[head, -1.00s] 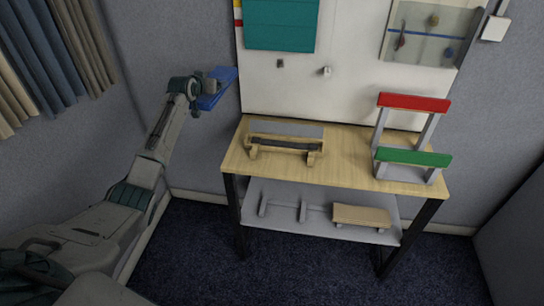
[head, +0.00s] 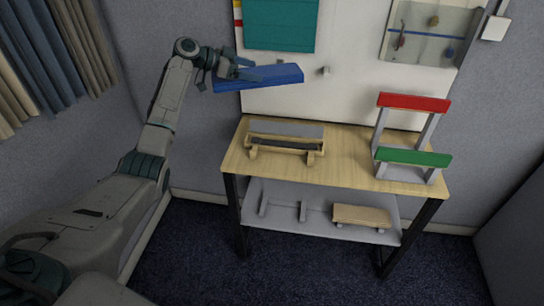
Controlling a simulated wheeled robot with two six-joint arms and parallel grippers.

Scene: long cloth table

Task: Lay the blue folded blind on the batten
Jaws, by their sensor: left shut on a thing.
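The blue folded blind (head: 270,77) is a long flat blue bar, held in the air in front of the white board, above the back left of the table. My left gripper (head: 236,68) is shut on its left end. A wooden stand (head: 286,143) with a dark slot and a grey strip behind it sits on the left of the tabletop, below and a little right of the gripper; it may be the batten, but I cannot tell for sure. The blind is well apart from it. My right gripper is not in view.
A grey rack on the right of the table holds a red bar (head: 414,102) and a green bar (head: 413,157). The light wooden tabletop (head: 345,165) is clear between rack and stand. A wooden block (head: 361,215) lies on the lower shelf. A teal panel (head: 280,25) hangs behind.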

